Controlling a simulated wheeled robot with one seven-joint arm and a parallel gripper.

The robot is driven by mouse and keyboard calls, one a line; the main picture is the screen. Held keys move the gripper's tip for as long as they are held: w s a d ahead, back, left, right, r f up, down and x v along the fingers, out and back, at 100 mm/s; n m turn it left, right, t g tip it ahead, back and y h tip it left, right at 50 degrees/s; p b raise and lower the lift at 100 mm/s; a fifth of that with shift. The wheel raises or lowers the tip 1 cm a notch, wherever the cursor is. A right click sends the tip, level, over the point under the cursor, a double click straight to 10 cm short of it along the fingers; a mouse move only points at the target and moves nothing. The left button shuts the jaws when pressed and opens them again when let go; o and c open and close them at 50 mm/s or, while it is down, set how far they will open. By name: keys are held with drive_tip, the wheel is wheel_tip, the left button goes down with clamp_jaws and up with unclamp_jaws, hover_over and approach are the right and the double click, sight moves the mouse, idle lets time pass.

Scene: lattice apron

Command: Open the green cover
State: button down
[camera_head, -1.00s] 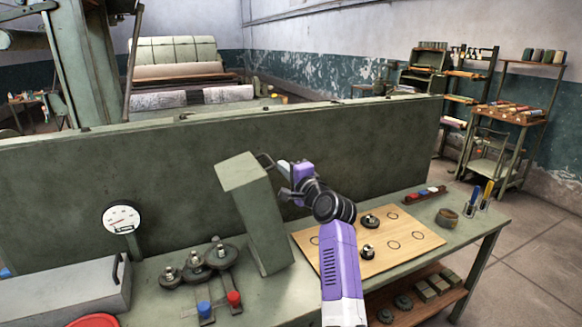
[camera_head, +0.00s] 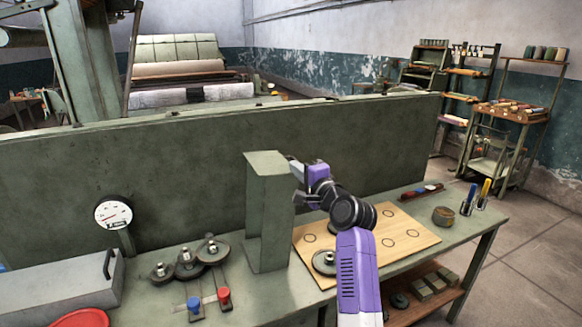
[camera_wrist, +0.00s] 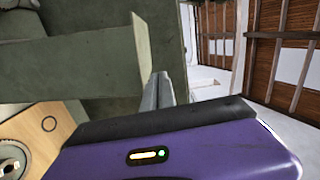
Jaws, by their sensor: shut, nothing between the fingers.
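The green cover (camera_head: 274,220) is a tall grey-green box-like panel. It stands nearly upright on the bench, left of the wooden board, with its side turned toward the head camera. My gripper (camera_head: 296,170) is at the cover's upper right edge, with its fingers shut and nothing between them. In the wrist view, a finger of my gripper (camera_wrist: 157,90) is close to a green panel edge (camera_wrist: 143,45), which seems to be the cover; I cannot tell whether they touch. The cover's far side is hidden.
A wooden board (camera_head: 415,236) with marked circles lies right of the cover, and a round gear piece (camera_head: 325,262) sits on its left part. Several gears (camera_head: 187,270), a blue knob and a red knob (camera_head: 224,296) are left of the cover. A long green wall (camera_head: 180,175) stands behind.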

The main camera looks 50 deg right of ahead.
drive_tip(key=v, duration=0.5)
drive_tip(key=shift+a+b, duration=0.15)
drive_tip(key=shift+b, duration=0.25)
